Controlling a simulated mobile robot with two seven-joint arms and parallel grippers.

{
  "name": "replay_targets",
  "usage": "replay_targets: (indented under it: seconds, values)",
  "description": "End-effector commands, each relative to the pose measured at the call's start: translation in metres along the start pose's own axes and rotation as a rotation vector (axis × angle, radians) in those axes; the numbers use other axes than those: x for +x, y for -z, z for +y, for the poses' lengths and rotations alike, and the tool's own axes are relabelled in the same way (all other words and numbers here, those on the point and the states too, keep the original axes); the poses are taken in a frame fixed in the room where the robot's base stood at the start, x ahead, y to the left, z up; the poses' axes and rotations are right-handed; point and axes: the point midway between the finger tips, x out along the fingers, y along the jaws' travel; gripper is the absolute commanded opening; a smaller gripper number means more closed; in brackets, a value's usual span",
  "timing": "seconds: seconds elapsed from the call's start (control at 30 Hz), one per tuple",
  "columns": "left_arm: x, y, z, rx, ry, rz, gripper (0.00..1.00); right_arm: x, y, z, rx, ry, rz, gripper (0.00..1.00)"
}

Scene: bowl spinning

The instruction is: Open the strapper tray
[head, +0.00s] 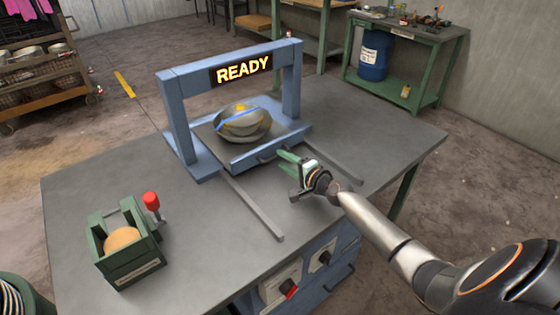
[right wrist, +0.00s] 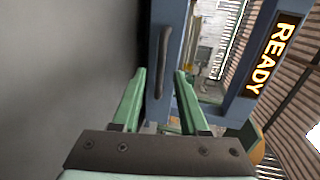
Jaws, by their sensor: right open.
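The strapper is a blue arch (head: 180,120) with a lit READY sign (head: 241,69). Its tray (head: 240,160) sits pushed in under the arch, with a blue front edge and a dark handle (head: 267,156). Stacked metal bowls (head: 241,127) with a blue band across them lie on the tray. My right gripper (head: 286,172) is open and empty, just in front of the handle. In the right wrist view the handle (right wrist: 164,58) lines up with the gap between the green fingers (right wrist: 160,76); I cannot tell whether they touch it. My left gripper is not in view.
Two rails (head: 253,207) run forward from the tray across the grey table (head: 90,185). A green box with a tan roll (head: 121,238) and a red-knobbed lever (head: 151,201) stand at the table's left. The tabletop between the rails is clear apart from my right gripper.

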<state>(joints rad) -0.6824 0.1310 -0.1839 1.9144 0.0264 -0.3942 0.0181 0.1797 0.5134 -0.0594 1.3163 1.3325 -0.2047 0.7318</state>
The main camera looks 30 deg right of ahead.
Motion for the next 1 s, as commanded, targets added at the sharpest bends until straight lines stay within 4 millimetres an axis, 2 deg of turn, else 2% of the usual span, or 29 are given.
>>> replay_targets:
  seconds: [0.2, 0.6, 1.0]
  values:
    - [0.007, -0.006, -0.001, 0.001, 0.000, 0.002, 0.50, 0.021, 0.000, 0.001, -0.001, 0.001, 0.000, 0.43]
    - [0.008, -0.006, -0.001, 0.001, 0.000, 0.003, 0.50, 0.026, 0.000, 0.000, 0.000, 0.000, 0.000, 0.43]
    - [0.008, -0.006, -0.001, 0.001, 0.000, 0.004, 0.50, 0.026, 0.000, 0.000, 0.000, 0.000, 0.000, 0.00]
